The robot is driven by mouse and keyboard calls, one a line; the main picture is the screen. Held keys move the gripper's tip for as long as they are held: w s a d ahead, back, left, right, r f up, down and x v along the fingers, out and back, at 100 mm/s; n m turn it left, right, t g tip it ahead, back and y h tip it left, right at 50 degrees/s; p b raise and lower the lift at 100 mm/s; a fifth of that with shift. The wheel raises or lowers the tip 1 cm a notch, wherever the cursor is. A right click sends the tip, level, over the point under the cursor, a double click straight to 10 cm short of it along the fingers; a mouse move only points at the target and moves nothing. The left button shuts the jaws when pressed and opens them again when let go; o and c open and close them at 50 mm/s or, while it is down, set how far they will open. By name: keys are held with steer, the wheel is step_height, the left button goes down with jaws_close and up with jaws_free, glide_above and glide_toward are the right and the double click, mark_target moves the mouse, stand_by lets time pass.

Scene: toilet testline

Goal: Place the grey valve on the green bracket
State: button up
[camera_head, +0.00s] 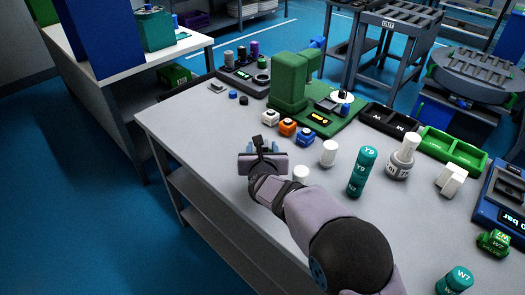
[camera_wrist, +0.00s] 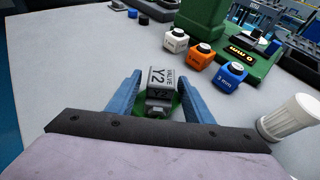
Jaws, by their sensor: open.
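In the wrist view, the grey valve (camera_wrist: 159,78), a block lettered VALVE Y2, sits between the two blue fingers of my gripper (camera_wrist: 160,92). The fingers are open, with a gap on each side of it. A green piece (camera_wrist: 143,102) shows around the valve's lower part; I cannot tell whether it is the green bracket or how they meet. In the head view, my gripper (camera_head: 263,147) is low over the near left part of the table and mostly hides the valve.
White, orange and blue blocks (camera_head: 287,127) stand just beyond my gripper, before a green machine (camera_head: 290,82). White cylinders (camera_head: 328,153) and a teal cylinder (camera_head: 362,172) stand to the right. The grey table (camera_head: 190,125) is clear to the left.

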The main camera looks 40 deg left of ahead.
steer(key=shift+r, duration=0.15)
steer(key=b+v, duration=0.2)
steer(key=v, duration=1)
stand_by(0.3)
